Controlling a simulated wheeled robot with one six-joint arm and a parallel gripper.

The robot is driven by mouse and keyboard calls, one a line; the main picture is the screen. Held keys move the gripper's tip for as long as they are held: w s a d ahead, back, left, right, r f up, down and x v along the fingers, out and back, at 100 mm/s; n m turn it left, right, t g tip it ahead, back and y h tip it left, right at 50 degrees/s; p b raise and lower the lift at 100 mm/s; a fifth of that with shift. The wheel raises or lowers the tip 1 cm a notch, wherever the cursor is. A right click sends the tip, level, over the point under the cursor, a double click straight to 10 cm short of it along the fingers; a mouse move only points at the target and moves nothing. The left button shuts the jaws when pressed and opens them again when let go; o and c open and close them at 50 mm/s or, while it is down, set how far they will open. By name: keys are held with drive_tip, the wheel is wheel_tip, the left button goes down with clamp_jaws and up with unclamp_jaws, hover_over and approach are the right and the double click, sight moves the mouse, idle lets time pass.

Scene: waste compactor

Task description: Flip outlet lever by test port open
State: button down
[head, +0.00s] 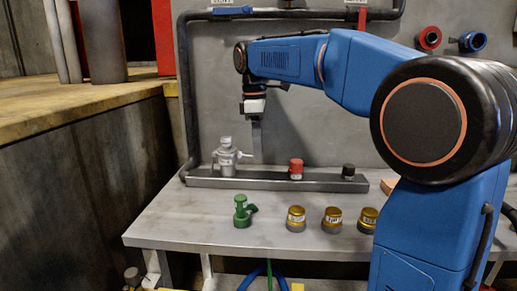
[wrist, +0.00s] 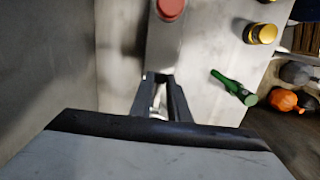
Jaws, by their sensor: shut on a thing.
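A silver valve fitting (head: 227,160) stands upright at the left end of the dark rail on the bench, with a short lever (head: 246,155) sticking out to its right. My gripper (head: 257,157) reaches down from above, just right of the fitting, with its fingertips at the lever's height. In the wrist view my gripper (wrist: 160,100) has its two fingers closed around a small silver piece (wrist: 159,103), which appears to be the lever. The fingers and palm hide most of the fitting there. I cannot read a test port label.
On the rail (head: 265,183) stand a red-capped fitting (head: 296,169) and a black-capped one (head: 348,171). A blue lever (head: 232,11) and a red lever (head: 362,18) are on the upper pipe.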

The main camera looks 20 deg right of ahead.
drive_tip(key=shift+a+r+h, duration=0.15)
drive_tip(key=shift+r+h, duration=0.05)
drive_tip(key=shift+h, duration=0.2)
drive_tip(key=c, duration=1.7)
unclamp_jaws()
drive_tip(key=shift+r, duration=0.1)
drive_tip(key=r, duration=0.4)
drive_tip(key=a+r, duration=0.1)
drive_tip(key=r, duration=0.6)
drive_tip(key=shift+w+a+r, duration=0.3)
drive_tip(key=shift+w+r, duration=0.05)
